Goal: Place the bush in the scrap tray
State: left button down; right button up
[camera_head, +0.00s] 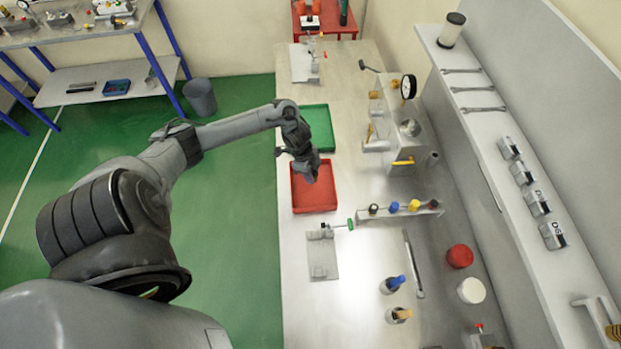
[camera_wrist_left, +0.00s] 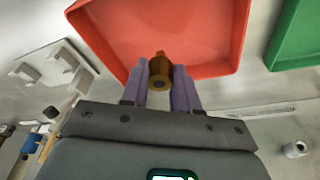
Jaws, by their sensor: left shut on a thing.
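My left gripper (camera_head: 312,178) is over the red tray (camera_head: 314,200) on the bench in the head view. The red tray (camera_wrist_left: 205,38) lies beyond the bush there and looks empty. The gap between bush and tray floor is hard to judge. The bush is not clear in the head view. My right gripper is not in view.
A green tray (camera_head: 320,128) lies behind the red one. A grey fixture (camera_head: 322,255) stands in front of it. To the right are a rack with coloured pieces (camera_head: 400,211) and a unit with a gauge (camera_head: 408,87). Shelving runs along the right wall.

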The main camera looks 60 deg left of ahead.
pick_arm(q)
jog(key=shift+a+f, duration=0.25)
jog(key=shift+f, duration=0.05)
notch_tip(320, 180, down, 4)
jog(key=shift+r, duration=0.2)
jog(key=shift+f, duration=0.1)
jog(key=shift+f, duration=0.15)
jog(key=c, duration=0.8)
grip_release()
jog(key=shift+c, duration=0.2)
jog(key=shift+r, duration=0.25)
jog(key=v, duration=1.2)
jog(key=shift+p, duration=0.3)
